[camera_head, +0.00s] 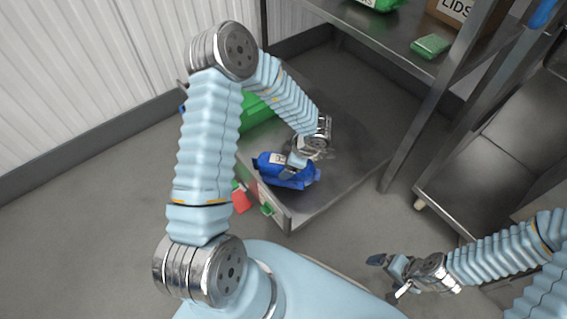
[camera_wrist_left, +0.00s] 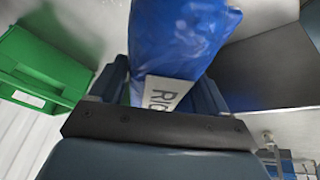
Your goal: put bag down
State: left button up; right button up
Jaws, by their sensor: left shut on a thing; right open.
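The blue bag (camera_head: 284,172) is in the head view, at the low metal platform near the wall. A white label shows on it. In the left wrist view the bag (camera_wrist_left: 180,38) fills the top middle, with its label (camera_wrist_left: 160,92) partly readable as "RIC". My left gripper (camera_head: 296,163) is shut on the bag; its fingers stand on either side of it in the wrist view. I cannot tell whether the bag touches the platform (camera_head: 330,185). My right gripper (camera_head: 385,277) is open and empty, above the floor at the lower right.
A green crate (camera_head: 257,112) stands on the platform behind the bag and shows in the left wrist view (camera_wrist_left: 45,60). A red item (camera_head: 241,199) is at the platform's front left. A metal shelf rack with a green packet (camera_head: 431,46) and a "LIDS" box (camera_head: 458,10) stands right.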

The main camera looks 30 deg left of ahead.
pick_arm(q)
jog(key=w+d+r+p, duration=0.1)
jog(key=d+r, duration=0.2)
jog(key=d, duration=0.3)
jog(key=d+r+p, duration=0.1)
jog(key=d+r, duration=0.3)
jog(key=d, duration=0.2)
notch_tip(320, 180, up, 7)
jog(key=p, duration=0.7)
jog(key=shift+s+a+r+m+t+h+b, duration=0.2)
jog(key=shift+a+m+t+h+b, duration=0.55)
jog(key=shift+m, duration=3)
jog(key=shift+s+a+r+m+t+h+b, duration=0.15)
jog(key=shift+s+a+m+t+h+b, duration=0.65)
jog(key=shift+m, duration=2.9)
jog(key=shift+w+a+r+m+t+h+b, duration=0.25)
jog(key=shift+a+m+t+h, duration=0.8)
jog(key=shift+m, duration=2.7)
jog(key=shift+f+h, duration=0.15)
jog(key=shift+h, duration=0.15)
jog(key=shift+a, duration=0.15)
